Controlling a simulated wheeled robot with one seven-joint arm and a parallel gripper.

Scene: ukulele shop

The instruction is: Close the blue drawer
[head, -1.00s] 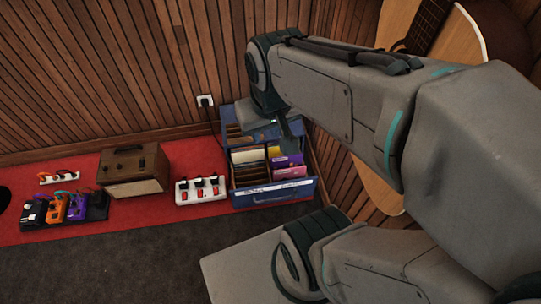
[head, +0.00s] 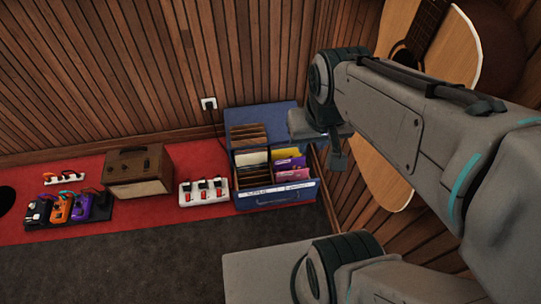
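The blue drawer (head: 275,198) stands pulled out toward me from a blue cabinet (head: 262,116) against the wood-slat wall. Its front carries white labels. Yellow, purple and pink packets and brown dividers stand inside it. My gripper (head: 338,163) is above and to the right of the drawer, pointing down, and appears apart from it. The fingers are small and dark here, so I cannot tell whether they are open or shut. I see nothing held in them.
A white power strip (head: 204,191) lies just left of the drawer on the red mat (head: 200,152). A brown amplifier (head: 138,170) and a pedalboard (head: 98,212) are farther left. An acoustic guitar (head: 389,182) hangs at right behind my arm. The dark carpet (head: 150,262) in front is clear.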

